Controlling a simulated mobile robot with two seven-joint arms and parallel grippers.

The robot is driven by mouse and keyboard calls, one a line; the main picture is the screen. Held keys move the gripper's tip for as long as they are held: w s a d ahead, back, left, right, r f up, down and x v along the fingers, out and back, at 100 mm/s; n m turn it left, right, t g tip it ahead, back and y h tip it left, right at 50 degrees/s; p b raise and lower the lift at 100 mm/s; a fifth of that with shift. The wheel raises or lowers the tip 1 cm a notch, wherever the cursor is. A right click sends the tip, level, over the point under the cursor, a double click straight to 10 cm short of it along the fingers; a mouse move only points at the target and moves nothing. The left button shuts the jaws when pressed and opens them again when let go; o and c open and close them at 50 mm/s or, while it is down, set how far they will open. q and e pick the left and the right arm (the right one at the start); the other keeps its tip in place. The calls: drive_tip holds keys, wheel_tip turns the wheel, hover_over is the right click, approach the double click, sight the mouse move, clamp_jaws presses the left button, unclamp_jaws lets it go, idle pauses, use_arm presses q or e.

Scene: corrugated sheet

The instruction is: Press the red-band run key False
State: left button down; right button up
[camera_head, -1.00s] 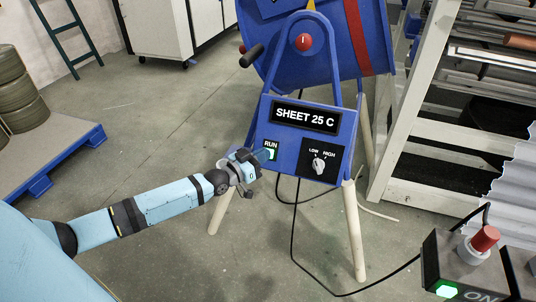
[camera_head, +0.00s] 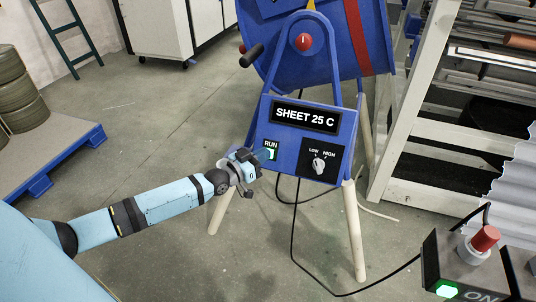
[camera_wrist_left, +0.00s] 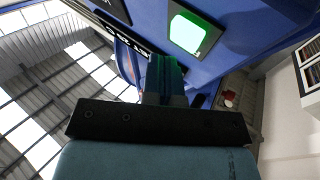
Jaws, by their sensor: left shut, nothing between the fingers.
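A blue machine with a red band (camera_head: 355,38) on its drum carries a blue control panel (camera_head: 258,136) labelled SHEET 25 C. The run key (camera_head: 273,154), white with a green lit border, is at the panel's left under the word RUN. My left gripper (camera_head: 263,156) is shut and empty, its tips at the key's lower left and partly covering it. In the left wrist view the key (camera_wrist_left: 187,34) glows green just beyond the closed fingertips (camera_wrist_left: 166,70). I cannot tell whether they touch it. My right gripper is not in view.
A LOW/HIGH knob (camera_head: 318,166) sits right of the key. A control box with a red button (camera_head: 485,238) and a green light stands at the lower right. A white rack (camera_head: 400,130) is at right, a blue pallet (camera_head: 60,160) at left. A black cable crosses the floor.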

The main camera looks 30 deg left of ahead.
use_arm(q)
drive_tip(key=shift+w+f, duration=0.2)
drive_tip(key=shift+w, duration=0.15)
drive_tip(key=shift+a, duration=0.1)
